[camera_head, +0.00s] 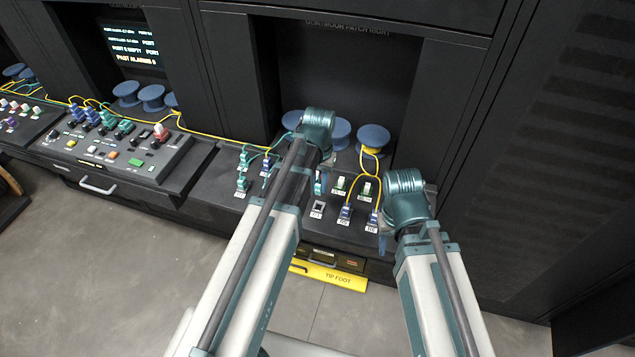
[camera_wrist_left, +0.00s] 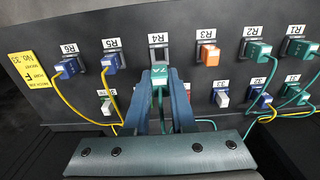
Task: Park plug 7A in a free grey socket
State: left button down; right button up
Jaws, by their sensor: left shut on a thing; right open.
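Plug 7A (camera_wrist_left: 160,76) is a teal plug with its 7A label facing the left wrist camera. My left gripper (camera_wrist_left: 162,88) is shut on it, one blue finger on each side. The plug is just in front of the R4 socket (camera_wrist_left: 158,52), which looks empty with a grey rim and dark opening. I cannot tell whether they touch. In the head view the plug (camera_head: 319,183) hangs behind the empty socket (camera_head: 318,206), partly hidden by my left arm. My right gripper (camera_head: 384,238) is open and empty, to the right of the blue plugs.
In the left wrist view, blue plugs fill R6 (camera_wrist_left: 68,67) and R5 (camera_wrist_left: 112,63). Yellow cables (camera_head: 376,176) loop beside the right gripper.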

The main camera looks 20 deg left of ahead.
pick_arm(q)
jog(key=shift+f+b, duration=2.95)
jog(key=shift+f, duration=0.1)
jog(key=shift+s+f+b, duration=0.1)
jog(key=shift+f+b, duration=0.45)
jog(key=c, duration=0.7)
grip_release()
jog(key=shift+r, duration=0.1)
notch_tip(320, 180, up, 14)
jog(key=p, duration=1.4)
